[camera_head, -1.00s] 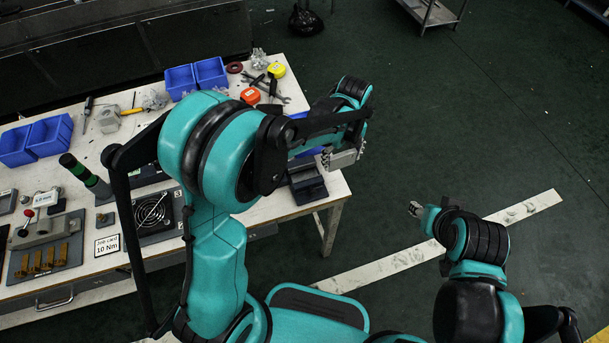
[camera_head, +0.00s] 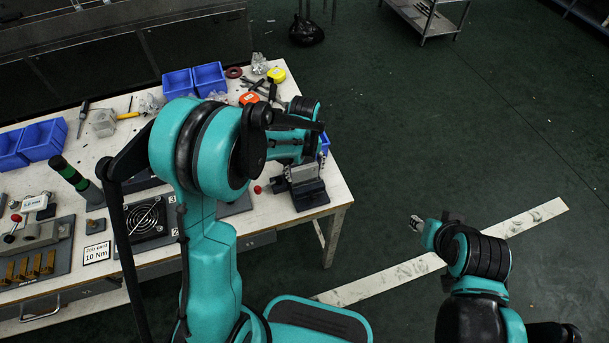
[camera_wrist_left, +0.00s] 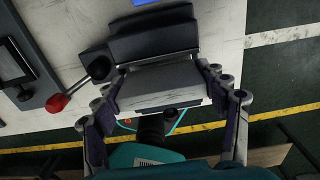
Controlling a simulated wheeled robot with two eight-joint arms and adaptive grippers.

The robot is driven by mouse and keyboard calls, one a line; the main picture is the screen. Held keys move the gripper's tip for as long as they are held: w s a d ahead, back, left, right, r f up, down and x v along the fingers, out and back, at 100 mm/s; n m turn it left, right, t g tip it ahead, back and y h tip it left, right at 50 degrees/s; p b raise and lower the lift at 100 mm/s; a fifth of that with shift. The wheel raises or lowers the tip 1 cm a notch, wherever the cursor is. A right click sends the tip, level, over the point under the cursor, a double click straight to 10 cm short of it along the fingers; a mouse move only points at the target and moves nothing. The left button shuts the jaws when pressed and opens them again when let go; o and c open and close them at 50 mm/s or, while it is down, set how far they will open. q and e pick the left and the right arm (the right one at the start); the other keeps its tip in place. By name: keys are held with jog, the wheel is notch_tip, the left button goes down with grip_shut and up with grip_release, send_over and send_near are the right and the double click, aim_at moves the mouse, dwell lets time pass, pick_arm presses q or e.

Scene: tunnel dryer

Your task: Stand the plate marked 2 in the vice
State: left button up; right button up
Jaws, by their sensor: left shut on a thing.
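My left gripper (camera_head: 301,174) is shut on a grey metal plate, which shows between the fingers in the left wrist view (camera_wrist_left: 160,82). No mark can be read on the plate. The dark vice (camera_head: 311,196) stands at the right end of the bench, right by the gripper. In the left wrist view the vice (camera_wrist_left: 155,43) is just beyond the plate, with its red-knobbed handle (camera_wrist_left: 57,102) to the left. I cannot tell whether the plate touches the vice. My right gripper (camera_head: 416,225) is away from the bench over the floor, too small to judge.
A fan unit (camera_head: 147,219), a green-topped post (camera_head: 72,174) and a job card (camera_head: 96,253) are on the left.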

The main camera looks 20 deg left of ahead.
pick_arm(q)
jog(key=shift+f, duration=0.75)
jog(key=shift+f, duration=0.1)
jog(key=o, duration=1.5)
jog(key=shift+c, duration=0.2)
